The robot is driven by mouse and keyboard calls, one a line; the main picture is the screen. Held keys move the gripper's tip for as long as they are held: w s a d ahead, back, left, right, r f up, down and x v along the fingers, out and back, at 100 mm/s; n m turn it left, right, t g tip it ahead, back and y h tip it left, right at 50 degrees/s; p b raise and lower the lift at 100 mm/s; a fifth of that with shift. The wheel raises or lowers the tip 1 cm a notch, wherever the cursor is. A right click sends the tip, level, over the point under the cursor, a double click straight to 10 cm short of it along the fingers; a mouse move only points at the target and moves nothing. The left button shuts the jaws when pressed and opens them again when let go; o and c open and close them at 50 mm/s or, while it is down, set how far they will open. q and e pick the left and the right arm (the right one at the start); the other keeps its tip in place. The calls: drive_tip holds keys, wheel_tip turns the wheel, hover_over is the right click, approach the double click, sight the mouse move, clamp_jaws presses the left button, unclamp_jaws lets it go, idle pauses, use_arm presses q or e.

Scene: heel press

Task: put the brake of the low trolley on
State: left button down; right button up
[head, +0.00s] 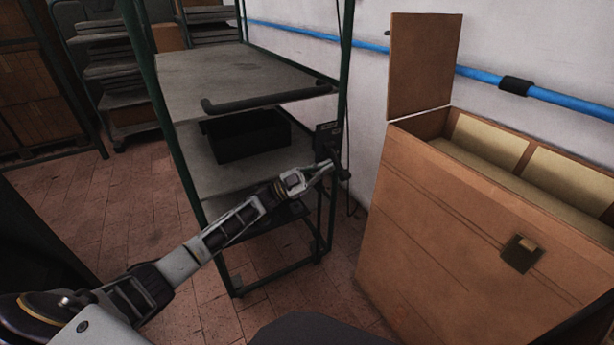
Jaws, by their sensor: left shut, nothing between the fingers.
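A tall green-framed shelf unit (240,82) with grey shelves stands in the middle. I cannot make out for sure which thing is the low trolley, and no brake pedal is clearly visible. My left arm reaches from the lower left to the unit's front right post. My left gripper (325,168) is shut and empty, close to that post, beside a small dark fitting (343,175). I cannot tell whether it touches it. A small dark box (328,135) sits on the post just above. My right gripper is not in view.
A black bin (246,136) stands on the middle shelf, and a dark bar handle (265,100) crosses the front. A large brown crate (450,240) with a raised lid flap (424,65) stands at right. A blue pipe (477,75) runs along the wall. Brick floor (110,205) is clear at left.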

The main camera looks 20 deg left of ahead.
use_arm(q)
drive_tip(key=v, duration=0.6)
drive_tip(key=shift+s+a+p, duration=0.15)
drive_tip(key=shift+s+p, duration=0.05)
drive_tip(key=shift+p, duration=0.2)
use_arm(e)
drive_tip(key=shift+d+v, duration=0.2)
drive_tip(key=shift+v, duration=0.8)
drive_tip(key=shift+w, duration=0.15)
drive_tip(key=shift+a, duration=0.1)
use_arm(q)
drive_tip(key=shift+f, duration=0.1)
